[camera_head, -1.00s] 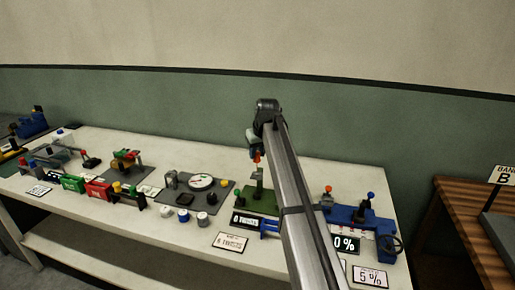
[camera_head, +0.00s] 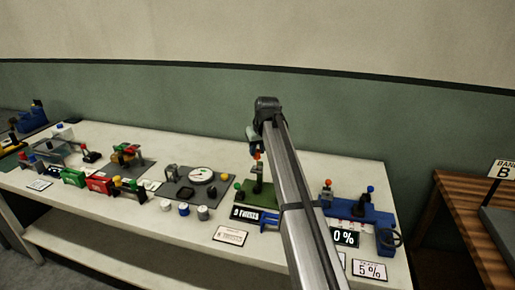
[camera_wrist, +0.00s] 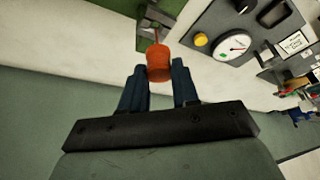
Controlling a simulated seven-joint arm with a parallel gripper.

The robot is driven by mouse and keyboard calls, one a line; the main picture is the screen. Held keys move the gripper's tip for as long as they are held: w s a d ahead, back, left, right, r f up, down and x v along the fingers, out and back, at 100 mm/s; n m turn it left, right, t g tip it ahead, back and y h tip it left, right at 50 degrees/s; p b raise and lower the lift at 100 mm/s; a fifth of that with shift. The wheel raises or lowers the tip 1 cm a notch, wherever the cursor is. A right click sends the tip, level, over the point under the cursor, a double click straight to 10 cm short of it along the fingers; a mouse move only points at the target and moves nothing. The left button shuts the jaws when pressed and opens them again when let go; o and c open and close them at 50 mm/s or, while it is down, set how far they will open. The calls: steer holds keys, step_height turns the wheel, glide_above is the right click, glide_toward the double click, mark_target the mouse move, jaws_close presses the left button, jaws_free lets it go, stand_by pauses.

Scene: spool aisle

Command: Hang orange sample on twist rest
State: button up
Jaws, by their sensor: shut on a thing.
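The orange sample (camera_wrist: 159,62) is a small orange cylinder between my fingertips in the wrist view. My gripper (camera_wrist: 159,78) is shut on it. A thin reddish rod runs from the sample toward a green stand (camera_wrist: 157,12). In the head view my gripper (camera_head: 254,138) is above the green stand (camera_head: 261,190), with the orange sample (camera_head: 257,156) just below it. The stand has a dark display and seems to be the twist station. I cannot tell which part is the twist rest, nor whether the sample touches it. My arm hides the stand's right side.
A grey panel with a round gauge (camera_head: 202,175) is left of the stand. Small jars (camera_head: 184,209) and a white card (camera_head: 230,236) lie in front. A blue vise-like device (camera_head: 361,213) is on the right. Other devices fill the bench's left part.

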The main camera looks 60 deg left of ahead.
steer(key=shift+f, duration=2.3)
steer(key=o, duration=1.1)
steer(key=shift+r, duration=0.1)
steer(key=v, duration=1.3)
steer(key=shift+r, duration=0.25)
steer(key=shift+s+d, duration=0.1)
